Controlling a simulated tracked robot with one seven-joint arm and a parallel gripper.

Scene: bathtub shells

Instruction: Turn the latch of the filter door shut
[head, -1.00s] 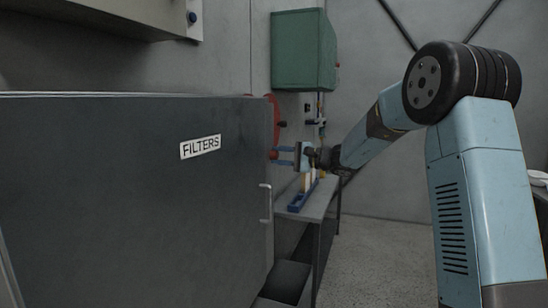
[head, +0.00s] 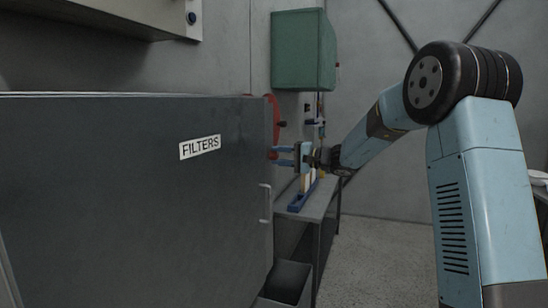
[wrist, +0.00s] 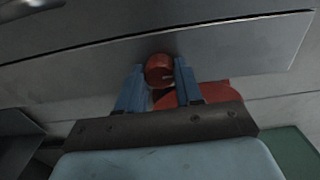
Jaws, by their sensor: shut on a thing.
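The filter door (head: 120,220) is a dark grey panel with a white "FILTERS" label, filling the left of the head view. It has a pale bar handle (head: 265,203) near its right edge. A red latch knob (wrist: 159,70) sits between the two blue fingers of my gripper (wrist: 160,82) in the wrist view, against the grey panel's edge. My gripper is shut on it. In the head view my gripper (head: 284,156) reaches in from the right to the door's edge, and only a bit of the red knob (head: 272,155) shows.
A red round part (head: 275,115) shows behind the door's edge. A green box (head: 300,50) hangs on the back wall. A grey bench (head: 315,207) with a blue rack (head: 302,194) stands beyond, with a dark bin (head: 287,283) on the floor.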

